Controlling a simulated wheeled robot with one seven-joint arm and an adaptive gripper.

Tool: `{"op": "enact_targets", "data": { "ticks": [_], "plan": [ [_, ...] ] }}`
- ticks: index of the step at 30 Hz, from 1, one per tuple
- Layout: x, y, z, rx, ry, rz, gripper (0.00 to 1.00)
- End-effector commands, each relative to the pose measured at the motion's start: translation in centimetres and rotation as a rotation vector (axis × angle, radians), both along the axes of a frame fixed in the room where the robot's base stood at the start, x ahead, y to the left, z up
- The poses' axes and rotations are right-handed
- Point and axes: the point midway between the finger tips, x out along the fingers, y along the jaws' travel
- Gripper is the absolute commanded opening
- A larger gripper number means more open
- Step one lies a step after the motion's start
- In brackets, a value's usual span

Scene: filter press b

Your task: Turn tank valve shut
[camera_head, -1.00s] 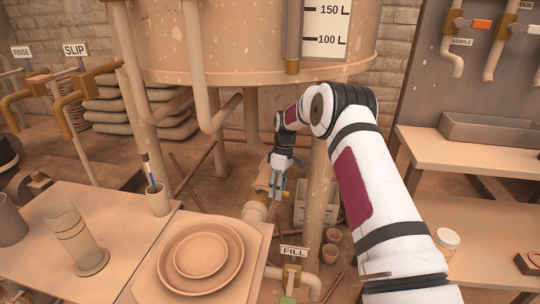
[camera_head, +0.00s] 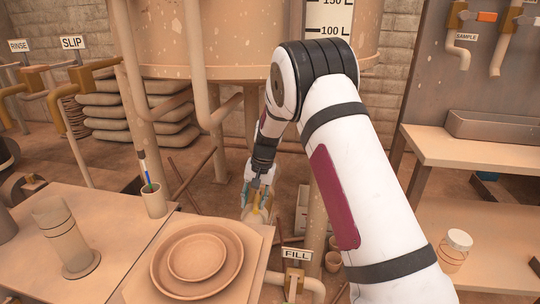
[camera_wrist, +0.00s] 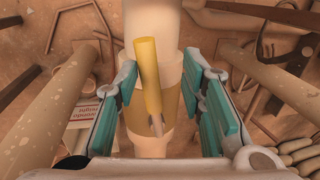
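The tank (camera_head: 235,50) stands on legs at the back, with a level scale on its front. Below it, a pale pipe (camera_wrist: 152,25) carries a valve with a yellow lever handle (camera_wrist: 148,75). In the wrist view the handle lies roughly along the pipe, tilted slightly, between my fingers. My gripper (camera_wrist: 165,95) is open, with teal finger pads on both sides of the pipe and handle. A gap shows between the handle and each pad. In the head view my gripper (camera_head: 258,190) is down at this pipe under the tank, and it hides most of the valve.
A table with stacked plates (camera_head: 197,258), a glass cylinder (camera_head: 68,240) and a brush cup (camera_head: 154,200) is at front left. A FILL sign (camera_head: 296,254) stands near the pipe's lower end. Tank legs (camera_wrist: 45,110) flank my gripper. A shelf bench (camera_head: 470,150) is at right.

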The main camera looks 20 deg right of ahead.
Motion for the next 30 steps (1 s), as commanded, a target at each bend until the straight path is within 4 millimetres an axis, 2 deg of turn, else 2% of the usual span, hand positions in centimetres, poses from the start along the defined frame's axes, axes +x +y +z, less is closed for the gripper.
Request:
{"op": "enact_targets", "data": {
  "ticks": [1,11,30],
  "plan": [
    [0.1,-0.6,1.8,-0.001,-0.006,-0.003,0.35],
    [-0.5,-1.6,7.7,-0.002,-0.005,0.002,0.35],
    [-6.6,-0.9,17.3,-0.009,-0.013,0.079,0.35]
  ]
}}
